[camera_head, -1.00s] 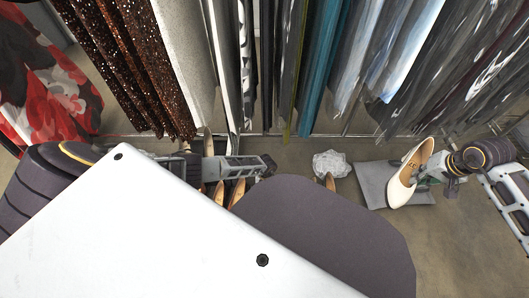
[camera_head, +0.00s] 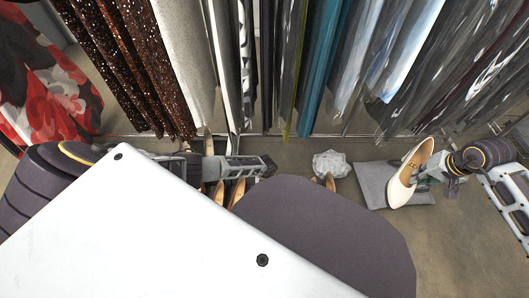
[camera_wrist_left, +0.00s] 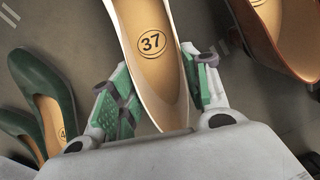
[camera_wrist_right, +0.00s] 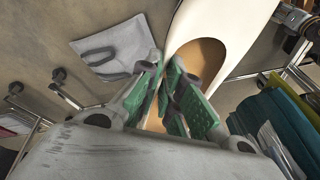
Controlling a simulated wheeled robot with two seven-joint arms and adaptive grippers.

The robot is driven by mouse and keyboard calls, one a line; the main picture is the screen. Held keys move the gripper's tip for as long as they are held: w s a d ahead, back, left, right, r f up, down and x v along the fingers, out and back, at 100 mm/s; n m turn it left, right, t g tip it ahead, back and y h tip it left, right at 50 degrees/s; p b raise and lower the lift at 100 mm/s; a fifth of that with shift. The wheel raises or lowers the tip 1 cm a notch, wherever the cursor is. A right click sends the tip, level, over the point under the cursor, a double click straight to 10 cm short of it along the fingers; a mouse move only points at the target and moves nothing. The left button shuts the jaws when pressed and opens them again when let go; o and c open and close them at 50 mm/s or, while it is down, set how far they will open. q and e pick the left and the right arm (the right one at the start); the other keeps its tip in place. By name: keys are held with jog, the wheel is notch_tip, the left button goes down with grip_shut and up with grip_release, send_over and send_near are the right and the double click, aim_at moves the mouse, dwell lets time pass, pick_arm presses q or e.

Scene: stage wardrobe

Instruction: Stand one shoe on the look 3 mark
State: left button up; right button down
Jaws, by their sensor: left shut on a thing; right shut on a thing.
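A cream pump (camera_head: 408,178) is held at the right of the head view by my right gripper (camera_head: 424,172), above a grey flat bag. In the right wrist view, the green pads of my right gripper (camera_wrist_right: 165,70) are shut on this pump (camera_wrist_right: 222,28). In the left wrist view, my left gripper (camera_wrist_left: 155,85) has its pads on either side of another pale shoe (camera_wrist_left: 145,20) marked 37 and is shut on it. In the head view my left gripper (camera_head: 262,165) is partly hidden by my own body. I cannot make out the look 3 mark.
A grey bag with a handle (camera_wrist_right: 115,45) lies flat on the floor. A crumpled white thing (camera_head: 331,164) is left of it. Green shoes (camera_wrist_left: 40,95) and a brown shoe (camera_wrist_left: 285,35) flank the left gripper. Hanging clothes (camera_head: 320,65) fill the back.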

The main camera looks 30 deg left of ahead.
pick_arm(q)
jog(key=shift+f, duration=0.15)
jog(key=o, duration=1.2)
jog(key=shift+r, duration=0.2)
